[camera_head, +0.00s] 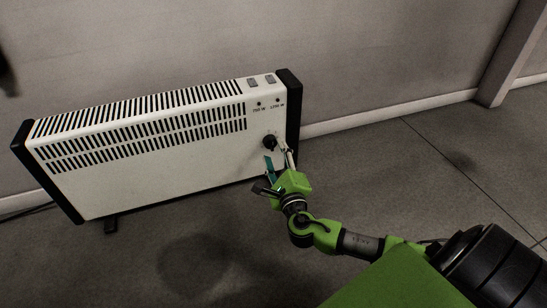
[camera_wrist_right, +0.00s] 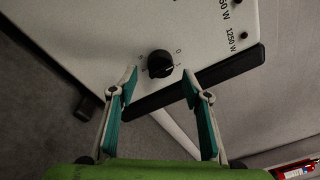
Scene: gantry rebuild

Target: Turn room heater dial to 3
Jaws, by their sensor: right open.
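The white room heater (camera_head: 150,165) stands on the floor against the wall, with black end caps. Its black dial (camera_head: 269,142) is on the front face near the right end. In the right wrist view the dial (camera_wrist_right: 160,64) shows small marks around it, too small to read surely. My right gripper (camera_head: 278,150) is at the dial, just below and in front of it. In the right wrist view its two fingers (camera_wrist_right: 160,82) are spread apart, one on either side below the dial, with nothing between them. My left gripper is not in view.
Two switches (camera_head: 261,81) sit on the heater's top right, above two small indicators labelled with wattages. The grey floor (camera_head: 200,265) in front is clear. A red object (camera_wrist_right: 297,170) shows at the wrist view's corner.

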